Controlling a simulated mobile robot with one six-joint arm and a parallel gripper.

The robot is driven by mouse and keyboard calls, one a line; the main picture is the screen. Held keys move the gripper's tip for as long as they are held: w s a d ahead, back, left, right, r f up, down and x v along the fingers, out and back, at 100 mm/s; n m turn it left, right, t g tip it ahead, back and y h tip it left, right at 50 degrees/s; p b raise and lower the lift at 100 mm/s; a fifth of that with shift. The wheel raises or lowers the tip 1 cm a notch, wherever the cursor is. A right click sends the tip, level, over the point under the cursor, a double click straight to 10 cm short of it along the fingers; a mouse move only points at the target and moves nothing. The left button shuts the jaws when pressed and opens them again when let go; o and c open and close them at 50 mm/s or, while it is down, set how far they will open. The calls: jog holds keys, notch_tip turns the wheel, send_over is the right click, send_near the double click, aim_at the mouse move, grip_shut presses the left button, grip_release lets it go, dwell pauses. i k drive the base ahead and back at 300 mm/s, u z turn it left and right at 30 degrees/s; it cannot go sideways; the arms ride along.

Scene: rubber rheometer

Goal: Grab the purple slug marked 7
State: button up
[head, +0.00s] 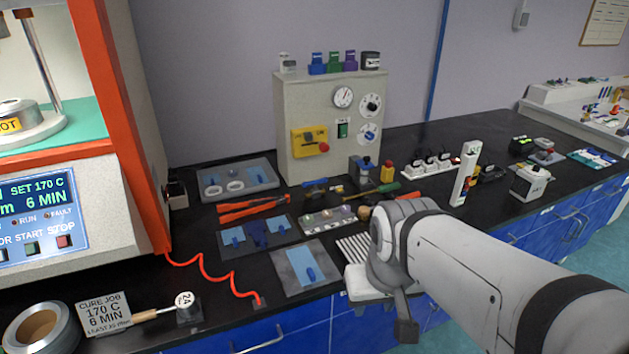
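A pale slug rack (318,230) lies on the black bench in front of the grey instrument box. It holds several small slugs in a row; some look purplish, but their marks are too small to read, so I cannot tell which is the 7. A purple block (350,60) stands on top of the grey box; no number is readable on it. My arm comes in from the lower right and bends down just right of and nearer than the rack. My gripper (403,326) is at its end near the bench's front edge; its fingers are not clear.
The orange-framed press (118,120) stands at the left. Grey mats with blue pieces (257,234) and (299,268), orange-handled tongs (250,208) and a grey tray (205,184) surround the rack. A ribbed white plate (352,249) lies beside my arm.

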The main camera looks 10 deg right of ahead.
aim_at(345, 210)
jog(key=u, duration=0.05)
jog(key=k, duration=1.15)
jog(key=z, duration=0.45)
jog(key=i, duration=2.05)
jog(key=u, duration=0.9)
